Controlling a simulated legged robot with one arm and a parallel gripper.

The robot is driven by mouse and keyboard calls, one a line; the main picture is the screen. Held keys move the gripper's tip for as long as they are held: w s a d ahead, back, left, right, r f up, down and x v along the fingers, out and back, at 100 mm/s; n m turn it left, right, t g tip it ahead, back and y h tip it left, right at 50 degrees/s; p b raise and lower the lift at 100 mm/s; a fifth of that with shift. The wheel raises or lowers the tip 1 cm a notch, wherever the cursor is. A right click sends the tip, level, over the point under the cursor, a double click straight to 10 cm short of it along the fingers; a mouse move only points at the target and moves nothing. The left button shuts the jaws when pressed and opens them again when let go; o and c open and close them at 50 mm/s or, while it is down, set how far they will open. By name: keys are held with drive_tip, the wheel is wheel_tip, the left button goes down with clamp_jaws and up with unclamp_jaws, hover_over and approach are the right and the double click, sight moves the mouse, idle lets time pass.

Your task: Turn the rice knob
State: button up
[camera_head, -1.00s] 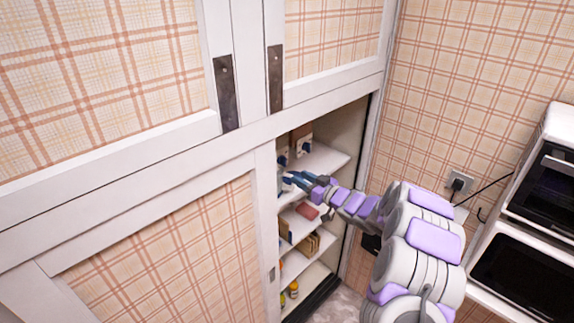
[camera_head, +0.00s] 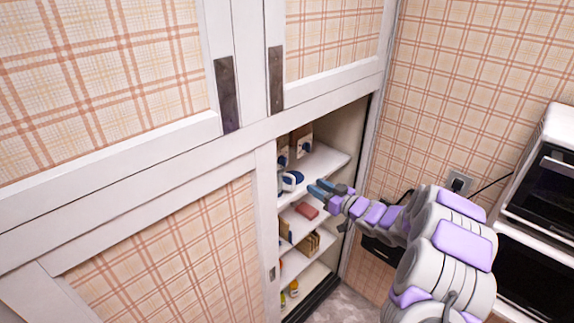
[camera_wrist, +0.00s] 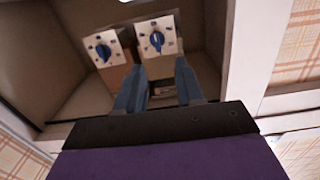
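Two pale boxes stand side by side on a cupboard shelf. The left box in the wrist view (camera_wrist: 120,50) has a round dial with a blue knob (camera_wrist: 103,52). The right box (camera_wrist: 168,45) has a similar blue knob (camera_wrist: 157,40). In the head view, blue knobs show on the right box (camera_head: 302,137) and the partly hidden left box (camera_head: 283,157). I cannot read which one is rice. My gripper (camera_head: 317,188) is at the cupboard opening, below and in front of the boxes. In the wrist view, its fingers (camera_wrist: 158,76) are apart with nothing between them.
A red item (camera_head: 306,211) lies on the shelf below. The cupboard's door (camera_head: 170,255) and frame bound the opening on the left. An oven unit (camera_head: 540,200) stands at the right.

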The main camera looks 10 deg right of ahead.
drive_tip(key=shift+v, duration=1.75)
drive_tip(key=shift+d+p, duration=0.1)
drive_tip(key=shift+p, duration=0.25)
drive_tip(key=v, duration=1.7)
drive_tip(key=shift+d+f, duration=0.2)
